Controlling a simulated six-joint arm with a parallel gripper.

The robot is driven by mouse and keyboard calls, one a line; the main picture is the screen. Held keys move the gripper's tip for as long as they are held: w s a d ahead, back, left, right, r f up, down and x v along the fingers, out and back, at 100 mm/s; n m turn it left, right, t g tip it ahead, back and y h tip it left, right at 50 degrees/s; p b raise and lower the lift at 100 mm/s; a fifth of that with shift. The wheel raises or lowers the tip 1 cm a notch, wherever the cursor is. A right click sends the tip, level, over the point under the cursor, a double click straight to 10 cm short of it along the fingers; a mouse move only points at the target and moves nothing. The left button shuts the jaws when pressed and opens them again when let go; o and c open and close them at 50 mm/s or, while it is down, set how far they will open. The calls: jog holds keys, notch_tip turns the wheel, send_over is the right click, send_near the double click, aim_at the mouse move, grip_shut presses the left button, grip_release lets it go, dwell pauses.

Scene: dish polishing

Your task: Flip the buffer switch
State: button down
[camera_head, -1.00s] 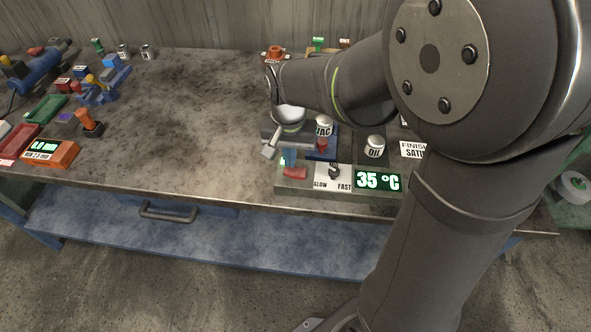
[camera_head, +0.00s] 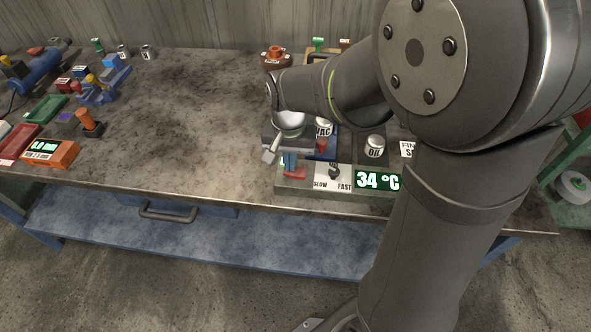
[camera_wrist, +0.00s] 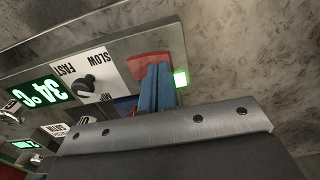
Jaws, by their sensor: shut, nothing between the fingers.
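The red buffer switch (camera_head: 295,174) sits at the left end of the grey control panel (camera_head: 292,188), beside the SLOW/FAST label. It also shows in the wrist view (camera_wrist: 150,61). My gripper (camera_head: 289,165) has its blue fingers together, pointing down at the switch. In the wrist view the closed fingertips (camera_wrist: 158,70) overlap the switch's red face; I cannot tell whether they press on it. The fingers hide part of the switch. A green lamp (camera_wrist: 181,78) glows next to the fingers.
A black speed knob (camera_wrist: 86,84) sits on the SLOW/FAST label. The green display (camera_head: 377,180) reads 34 °C. An orange device (camera_head: 50,153) is at the left. The table's middle left is clear.

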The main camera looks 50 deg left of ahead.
aim_at(296, 170)
jog(key=shift+f, duration=0.2)
jog(key=shift+r, duration=3.5)
notch_tip(296, 170, down, 7)
jog(key=shift+r, duration=0.1)
notch_tip(296, 170, up, 16)
jog(key=w, duration=0.1)
jog(key=shift+d+r, duration=0.25)
jog(key=shift+d, duration=0.2)
